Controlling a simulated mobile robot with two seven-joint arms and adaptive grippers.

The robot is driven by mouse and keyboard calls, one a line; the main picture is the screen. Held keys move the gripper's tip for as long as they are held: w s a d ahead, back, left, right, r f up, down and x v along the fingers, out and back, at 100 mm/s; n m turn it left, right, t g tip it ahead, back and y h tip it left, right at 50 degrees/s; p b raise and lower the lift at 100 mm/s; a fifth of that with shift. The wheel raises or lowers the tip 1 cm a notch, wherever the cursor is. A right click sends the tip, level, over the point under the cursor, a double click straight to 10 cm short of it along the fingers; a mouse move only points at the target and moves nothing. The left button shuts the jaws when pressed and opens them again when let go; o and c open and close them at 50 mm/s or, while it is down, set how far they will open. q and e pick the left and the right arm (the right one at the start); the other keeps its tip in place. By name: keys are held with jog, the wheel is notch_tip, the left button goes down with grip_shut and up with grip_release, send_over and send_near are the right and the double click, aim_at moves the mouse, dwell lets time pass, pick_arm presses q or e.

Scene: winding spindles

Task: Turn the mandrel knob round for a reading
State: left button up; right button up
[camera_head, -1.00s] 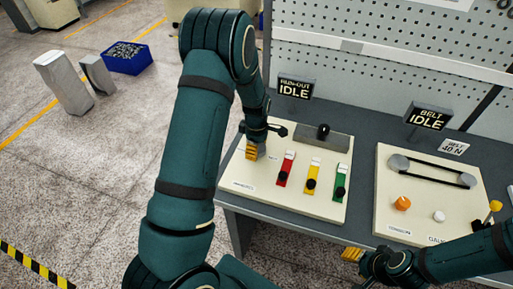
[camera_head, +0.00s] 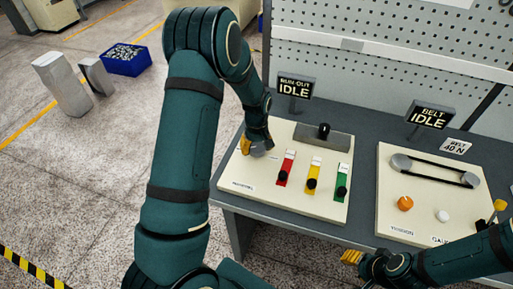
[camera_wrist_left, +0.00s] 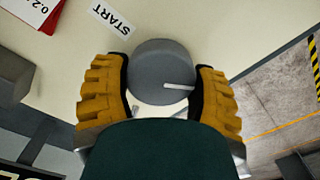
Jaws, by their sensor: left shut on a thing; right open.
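The mandrel knob (camera_wrist_left: 160,68) is a round grey knob with a white pointer line, on a cream panel (camera_head: 290,205). In the left wrist view it sits between the yellow fingers of my left gripper (camera_wrist_left: 158,95), which is shut on it. The pointer line points to the right in that view. In the head view my left gripper (camera_head: 256,145) is at the panel's back left and hides most of the knob. My right gripper (camera_head: 358,262) is open and empty, low in front of the bench edge. The run-out sign (camera_head: 295,87) reads IDLE.
Red (camera_head: 286,168), yellow (camera_head: 313,178) and green (camera_head: 342,184) sliders stand right of the knob. A grey block with a black part (camera_head: 323,132) is behind them. The belt panel (camera_head: 400,225) with orange and white knobs is at right. A START label (camera_wrist_left: 112,18) lies beside the knob.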

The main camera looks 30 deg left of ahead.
pick_arm(q)
jog(key=m, duration=0.2)
jog(key=shift+w+r+m, duration=0.15)
jog(key=shift+w+m, duration=0.05)
jog(key=shift+m, duration=0.2)
jog(key=m+b, duration=0.1)
jog(key=m, duration=0.2)
jog(key=shift+m, duration=0.3)
jog(key=m, duration=0.6)
jog(key=shift+d+b, duration=0.1)
jog(key=shift+b, duration=0.2)
jog(key=m, duration=0.6)
jog(key=shift+d+r+m+p, duration=0.1)
jog(key=shift+m+p, duration=0.2)
jog(key=shift+m, duration=0.1)
jog(key=m+p, duration=0.1)
jog(key=m, duration=0.4)
jog(key=shift+s, duration=0.1)
jog(key=shift+m, duration=0.4)
